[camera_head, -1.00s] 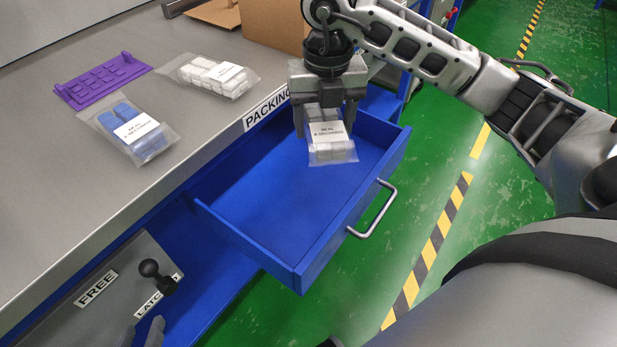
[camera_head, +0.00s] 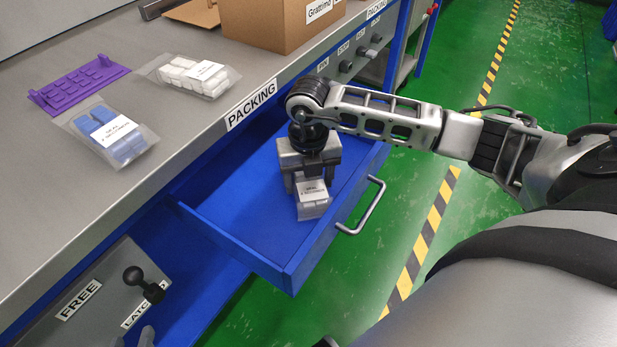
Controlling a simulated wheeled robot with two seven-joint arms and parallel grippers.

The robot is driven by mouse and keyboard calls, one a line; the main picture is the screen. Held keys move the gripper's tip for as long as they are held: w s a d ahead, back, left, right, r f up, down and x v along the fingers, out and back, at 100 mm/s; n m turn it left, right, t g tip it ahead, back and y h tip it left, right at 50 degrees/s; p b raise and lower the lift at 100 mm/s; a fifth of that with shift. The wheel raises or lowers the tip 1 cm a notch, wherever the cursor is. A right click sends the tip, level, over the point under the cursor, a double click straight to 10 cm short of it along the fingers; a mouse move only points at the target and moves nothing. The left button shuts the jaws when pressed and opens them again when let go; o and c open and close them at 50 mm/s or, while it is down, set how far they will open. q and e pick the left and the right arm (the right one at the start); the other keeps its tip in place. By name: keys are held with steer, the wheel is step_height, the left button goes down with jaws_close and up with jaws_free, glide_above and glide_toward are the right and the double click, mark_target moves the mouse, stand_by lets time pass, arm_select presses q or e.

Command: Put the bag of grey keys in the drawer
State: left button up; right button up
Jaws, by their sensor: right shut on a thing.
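The clear bag of grey keys (camera_head: 312,208), with a white label, is held by my right gripper (camera_head: 308,190), whose fingers are shut on it. The bag is over the drawer's front part and appears low inside its walls; I cannot tell if it touches the floor. The blue drawer (camera_head: 237,257) is pulled out of the bench, with a metal handle (camera_head: 362,212) on its front.
On the bench top lie a bag of blue keys (camera_head: 105,133), a bag of white keys (camera_head: 190,76) and a purple key tray (camera_head: 78,85). A cardboard box (camera_head: 275,28) stands behind. A black-knobbed lever (camera_head: 145,283) is on the panel marked FREE at lower left.

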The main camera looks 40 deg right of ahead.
steer(key=shift+f, duration=0.1)
steer(key=o, duration=1.1)
steer(key=shift+r, duration=0.45)
step_height(320, 180, up, 12)
steer(key=shift+f+p, duration=0.25)
steer(key=shift+p, duration=0.25)
